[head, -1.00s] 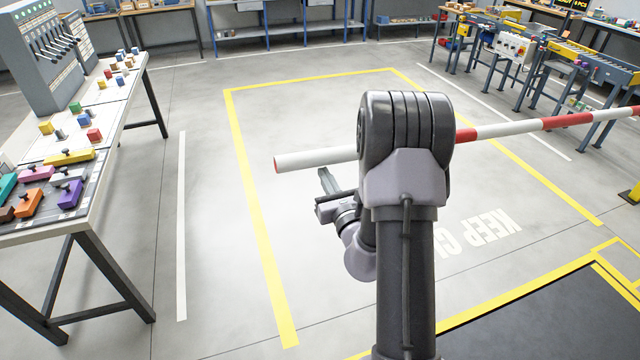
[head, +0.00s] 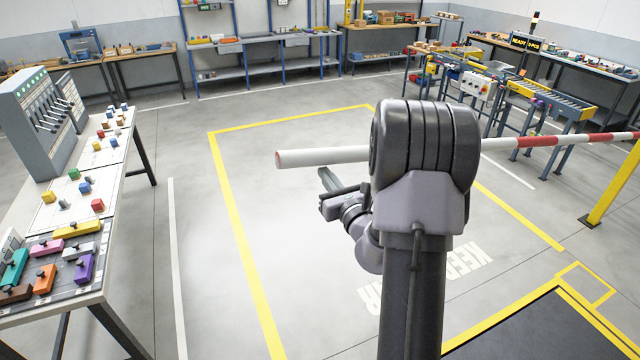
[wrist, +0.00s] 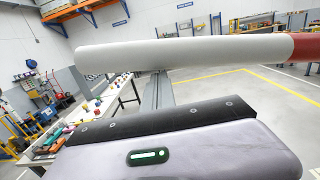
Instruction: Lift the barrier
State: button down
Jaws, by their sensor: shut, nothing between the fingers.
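The barrier is a long white and red pole (head: 322,156), lying roughly level across the head view. Its free end is at the left, its middle is hidden behind my arm, and its far part runs to the right edge. My gripper (head: 326,178) is shut and empty, with its fingers pointing up and left just under the white end of the pole. In the wrist view the white pole (wrist: 180,55) crosses above my finger tips (wrist: 158,86); I cannot tell whether they touch it.
A table (head: 97,296) with coloured blocks and a lever panel (head: 45,115) stands at the left. A yellow post (head: 612,190) stands at the right near the pole. Roller conveyors (head: 553,100) are at the back right. The yellow-marked floor (head: 290,220) is clear.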

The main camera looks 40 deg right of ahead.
jog(key=s+d+r+p, duration=0.1)
jog(key=d+r+p, duration=0.1)
jog(key=r+p, duration=0.7)
jog(key=d+r+p, duration=0.2)
jog(key=r+p, duration=0.7)
jog(key=r, duration=0.8)
jog(key=shift+s+d+p, duration=0.3)
jog(key=shift+s, duration=0.05)
